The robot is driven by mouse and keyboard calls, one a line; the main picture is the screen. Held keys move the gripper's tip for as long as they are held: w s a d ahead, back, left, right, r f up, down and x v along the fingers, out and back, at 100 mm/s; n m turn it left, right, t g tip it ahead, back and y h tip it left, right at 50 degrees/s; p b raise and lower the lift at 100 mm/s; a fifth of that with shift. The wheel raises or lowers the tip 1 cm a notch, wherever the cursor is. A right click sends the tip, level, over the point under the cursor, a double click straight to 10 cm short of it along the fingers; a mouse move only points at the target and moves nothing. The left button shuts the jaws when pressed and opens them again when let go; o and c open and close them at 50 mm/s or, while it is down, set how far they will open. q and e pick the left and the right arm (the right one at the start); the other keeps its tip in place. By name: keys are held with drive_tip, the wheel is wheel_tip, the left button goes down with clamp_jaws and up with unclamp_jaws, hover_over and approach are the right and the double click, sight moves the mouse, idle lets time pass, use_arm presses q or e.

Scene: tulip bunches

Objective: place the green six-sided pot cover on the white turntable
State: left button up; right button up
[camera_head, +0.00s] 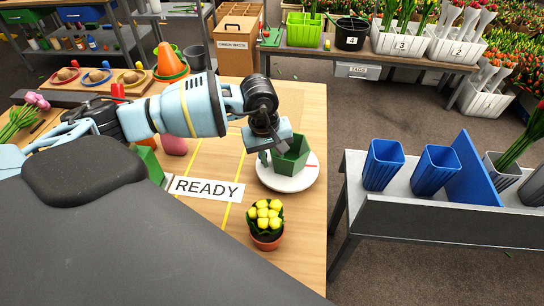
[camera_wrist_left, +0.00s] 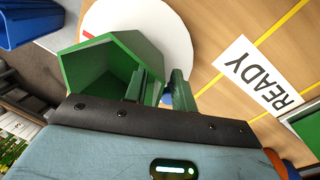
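The green six-sided pot cover (camera_head: 294,158) stands upright on the white turntable (camera_head: 306,181), near its middle. In the left wrist view the pot cover (camera_wrist_left: 92,68) shows its hollow inside, with the turntable (camera_wrist_left: 165,20) around and behind it. My left gripper (camera_head: 272,151) is at the pot cover's near-left wall. In the left wrist view its fingers (camera_wrist_left: 163,88) are apart, one over the cover's rim and one outside the wall, with a gap between them. Whether either finger touches the wall is hidden. My right gripper is not in view.
A yellow-flowered pot (camera_head: 266,225) stands in front of the turntable. A READY sign (camera_head: 206,189) lies to the left, and a pink object (camera_head: 174,145) stands beyond it. Blue buckets (camera_head: 383,165) stand on a separate grey bench to the right, across a gap.

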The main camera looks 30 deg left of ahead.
use_arm(q)
wheel_tip(320, 180, up, 12)
drive_tip(key=s+a, duration=0.1)
drive_tip(key=shift+f, duration=0.15)
drive_tip(key=shift+a, duration=0.1)
